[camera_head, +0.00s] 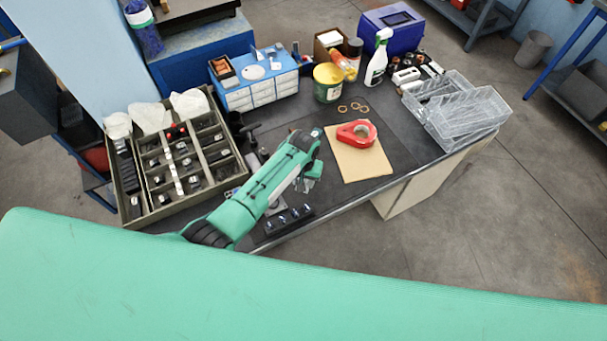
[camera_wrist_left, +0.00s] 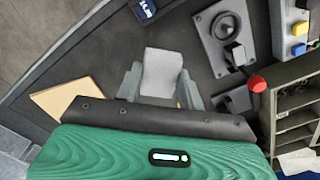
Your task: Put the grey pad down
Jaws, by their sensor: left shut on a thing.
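The grey pad (camera_wrist_left: 162,72) is a pale, block-like piece between the two fingers of my left gripper (camera_wrist_left: 160,85) in the left wrist view. The fingers are shut on it, with dark bench surface behind it. In the head view my left gripper (camera_head: 306,182) hangs over the front part of the bench, left of the brown sheet. The pad cannot be clearly made out there, and its height above the bench is hard to tell. My right gripper is in neither view.
The brown sheet (camera_head: 349,171) carries a red tape dispenser (camera_head: 356,133). A black slotted block (camera_head: 288,220) lies near the bench's front edge. A compartment tray (camera_head: 133,210) stands left, clear plastic trays (camera_head: 468,120) right. A spray bottle (camera_head: 376,68) and tub (camera_head: 327,88) stand behind.

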